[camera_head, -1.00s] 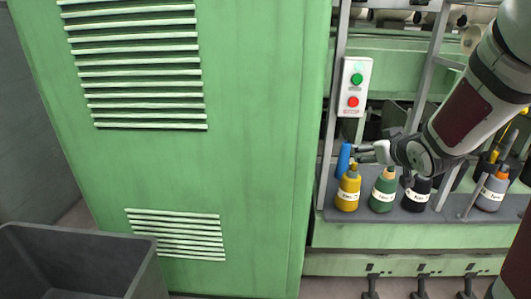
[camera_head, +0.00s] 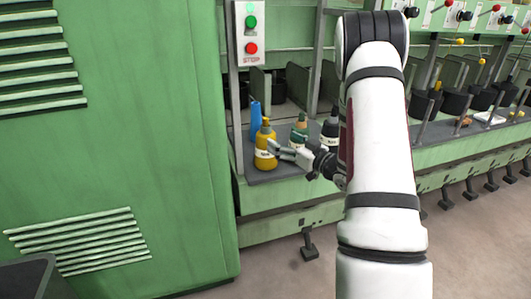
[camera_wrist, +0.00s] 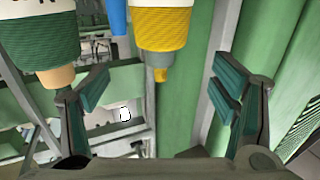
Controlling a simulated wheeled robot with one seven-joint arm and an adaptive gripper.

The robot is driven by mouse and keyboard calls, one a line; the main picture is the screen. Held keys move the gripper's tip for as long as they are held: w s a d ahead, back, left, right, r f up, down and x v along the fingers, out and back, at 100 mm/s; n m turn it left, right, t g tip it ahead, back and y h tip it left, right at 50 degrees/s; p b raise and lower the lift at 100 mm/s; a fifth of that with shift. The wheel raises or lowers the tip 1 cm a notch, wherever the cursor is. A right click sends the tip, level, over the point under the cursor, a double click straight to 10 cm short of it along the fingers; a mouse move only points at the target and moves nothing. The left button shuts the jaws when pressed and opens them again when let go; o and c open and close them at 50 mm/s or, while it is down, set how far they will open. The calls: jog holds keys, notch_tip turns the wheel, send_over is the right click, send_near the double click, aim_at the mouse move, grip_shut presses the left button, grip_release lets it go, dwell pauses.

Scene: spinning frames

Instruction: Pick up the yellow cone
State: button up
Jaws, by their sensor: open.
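The yellow cone (camera_head: 265,153) is a yarn cone with a white label and a dark tip. It stands upright at the left end of the grey machine shelf (camera_head: 268,174). It shows upside down at the top of the wrist view (camera_wrist: 162,31). My gripper (camera_head: 279,151) is at the right of the cone in the head view, its fingers pointing at it. In the wrist view my gripper (camera_wrist: 163,88) is open and empty between its fingers, and the cone's tip hangs between them. Whether a finger touches the cone I cannot tell.
A blue tube (camera_head: 255,121) stands behind the yellow cone. A green cone (camera_head: 298,139) and a black cone (camera_head: 330,132) stand close at its right, partly behind my gripper. A tall green cabinet (camera_head: 170,130) and a post with a button box (camera_head: 250,34) are at the left.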

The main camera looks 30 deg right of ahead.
aim_at(270, 133)
jog(key=w, duration=0.3)
jog(key=w+b, duration=0.1)
jog(key=w, duration=0.2)
jog(key=w+a, duration=0.1)
jog(key=w, duration=0.2)
grip_shut()
